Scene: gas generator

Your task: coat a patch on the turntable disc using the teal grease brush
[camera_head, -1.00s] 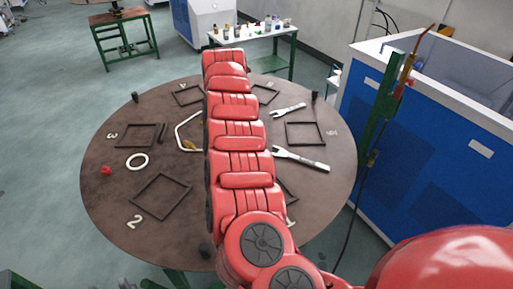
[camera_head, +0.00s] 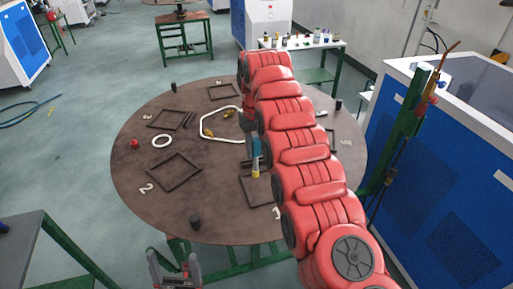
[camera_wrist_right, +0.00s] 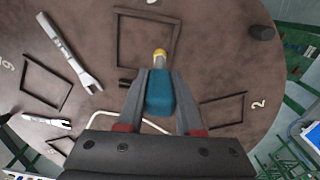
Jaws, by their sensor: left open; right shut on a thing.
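The turntable disc (camera_head: 215,215) is a round brown table top with dark square frames and white numbers. My right gripper (camera_head: 251,150) is over the disc, shut on the teal grease brush (camera_head: 256,147). The brush points down, its yellowish tip near the square frame (camera_head: 246,200) by number 1. In the right wrist view, the brush (camera_wrist_right: 159,92) sits between the fingers, its tip at the frame (camera_wrist_right: 118,55); I cannot tell whether it touches the disc. My left gripper (camera_head: 175,268) is open and empty, low in front of the disc's near edge.
On the disc are a white ring (camera_head: 162,141), a red knob (camera_head: 134,143), a bent white loop (camera_head: 204,122) and black posts (camera_head: 195,222). Wrenches (camera_wrist_right: 68,50) show in the wrist view. A blue cabinet (camera_head: 440,170) stands to the right.

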